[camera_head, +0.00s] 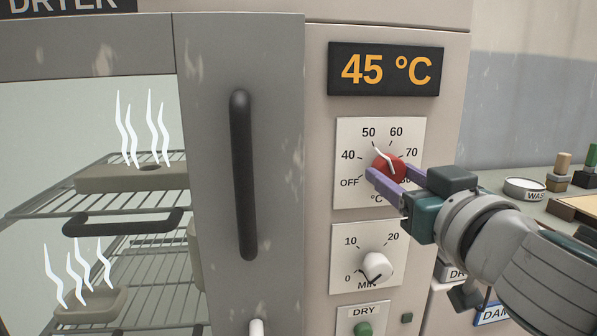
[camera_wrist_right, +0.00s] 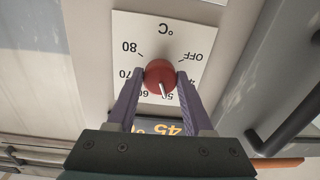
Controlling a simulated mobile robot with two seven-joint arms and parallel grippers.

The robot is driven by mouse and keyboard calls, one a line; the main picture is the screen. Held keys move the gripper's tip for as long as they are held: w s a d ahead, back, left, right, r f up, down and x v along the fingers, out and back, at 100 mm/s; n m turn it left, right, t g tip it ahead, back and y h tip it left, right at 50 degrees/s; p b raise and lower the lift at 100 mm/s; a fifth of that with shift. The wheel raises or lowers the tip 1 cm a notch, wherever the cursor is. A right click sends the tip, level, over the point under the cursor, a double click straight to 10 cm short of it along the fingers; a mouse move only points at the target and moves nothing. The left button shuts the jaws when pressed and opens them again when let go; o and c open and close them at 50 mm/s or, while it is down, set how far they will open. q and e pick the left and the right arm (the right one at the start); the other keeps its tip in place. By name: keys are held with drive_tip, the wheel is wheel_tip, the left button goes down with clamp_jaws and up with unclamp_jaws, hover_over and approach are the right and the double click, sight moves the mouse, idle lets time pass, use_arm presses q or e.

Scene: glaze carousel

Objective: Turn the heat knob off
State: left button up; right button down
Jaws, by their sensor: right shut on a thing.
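The red heat knob (camera_head: 388,167) sits on a white dial plate (camera_head: 350,132) marked from OFF through 40, 50, 60 and 70 in °C. Its white pointer aims up and left, near the 50 mark and well away from OFF. The knob also shows in the right wrist view (camera_wrist_right: 159,75), where the dial is upside down. My right gripper (camera_head: 392,172) is shut on the knob, with one purple finger on each side. The fingers and hand hide part of the dial's lower right in the head view. My left gripper is not in view.
Above the dial, a display (camera_head: 386,69) reads 45 °C. Below is a white minutes knob (camera_head: 377,267) and a green button (camera_head: 363,328) under DRY. The dryer door's dark handle (camera_head: 243,175) stands out at left. Steaming pieces lie on racks (camera_head: 150,265) inside.

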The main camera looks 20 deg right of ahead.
drive_tip(key=shift+n, duration=0.3)
drive_tip(key=n+p, duration=0.1)
drive_tip(key=n, duration=0.2)
drive_tip(key=shift+r+n, duration=0.1)
drive_tip(key=shift+n, duration=0.3)
drive_tip(key=n+p, duration=0.1)
drive_tip(key=n, duration=0.4)
drive_tip(key=shift+p, duration=0.3)
drive_tip(key=n+p, duration=0.1)
drive_tip(key=n, duration=0.3)
drive_tip(key=shift+r+n, duration=0.1)
drive_tip(key=shift+n, duration=0.3)
drive_tip(key=shift+n+g+p, duration=0.3)
drive_tip(key=shift+n+p, duration=0.05)
drive_tip(key=shift+n, duration=1.75)
drive_tip(key=shift+c, duration=1.5)
unclamp_jaws()
